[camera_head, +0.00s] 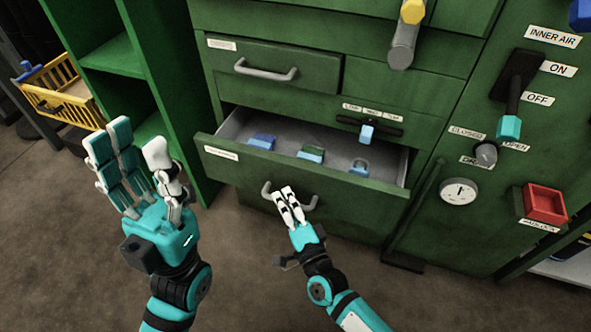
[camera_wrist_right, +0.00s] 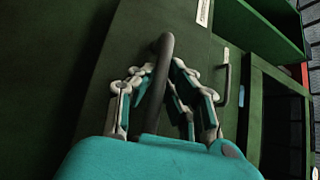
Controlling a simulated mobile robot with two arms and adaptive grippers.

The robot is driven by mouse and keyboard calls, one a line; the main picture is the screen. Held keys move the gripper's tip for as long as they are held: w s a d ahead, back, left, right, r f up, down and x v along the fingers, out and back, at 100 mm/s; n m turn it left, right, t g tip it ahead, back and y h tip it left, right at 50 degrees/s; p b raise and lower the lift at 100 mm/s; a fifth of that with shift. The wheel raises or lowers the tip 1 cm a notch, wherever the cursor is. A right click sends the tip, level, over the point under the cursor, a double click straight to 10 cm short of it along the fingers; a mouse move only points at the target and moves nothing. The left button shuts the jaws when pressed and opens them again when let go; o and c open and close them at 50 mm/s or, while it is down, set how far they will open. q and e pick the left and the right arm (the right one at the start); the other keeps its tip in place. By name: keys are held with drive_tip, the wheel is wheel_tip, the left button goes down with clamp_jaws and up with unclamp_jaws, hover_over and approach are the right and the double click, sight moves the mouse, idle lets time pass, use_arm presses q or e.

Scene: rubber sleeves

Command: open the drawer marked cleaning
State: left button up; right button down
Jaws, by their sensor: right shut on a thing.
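A green drawer (camera_head: 300,176) with a small white label (camera_head: 221,153) at its left is pulled partway out of the cabinet; the label is too small to read. Its grey handle (camera_head: 268,190) is on the front, and in the right wrist view the handle (camera_wrist_right: 161,62) passes between the fingers. My right gripper (camera_head: 291,204) is shut on this handle. Inside the drawer lie a blue item (camera_head: 262,141), a green and blue item (camera_head: 311,153) and a padlock-like item (camera_head: 360,166). My left gripper (camera_head: 132,158) is open and empty, left of the drawer.
Above is a closed drawer (camera_head: 285,66) with its own handle. A lever with a teal tip (camera_head: 508,127), a dial (camera_head: 459,191) and a red box (camera_head: 545,202) are on the right panel. A yellow basket (camera_head: 62,92) stands at the far left. Brown floor in front is clear.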

drive_tip(key=s+a+p, duration=0.1)
drive_tip(key=s+a, duration=0.1)
drive_tip(key=s, duration=0.5)
drive_tip(key=s+a+p, duration=0.1)
drive_tip(key=s+a, duration=0.1)
drive_tip(key=s, duration=0.6)
drive_tip(key=shift+a+f+p, duration=0.25)
drive_tip(key=shift+a+p, duration=0.05)
drive_tip(key=shift+a, duration=0.05)
drive_tip(key=c, duration=1.5)
unclamp_jaws()
drive_tip(key=shift+o, duration=0.8)
drive_tip(key=shift+r, duration=0.1)
drive_tip(key=v, duration=1.2)
drive_tip(key=shift+r, duration=0.1)
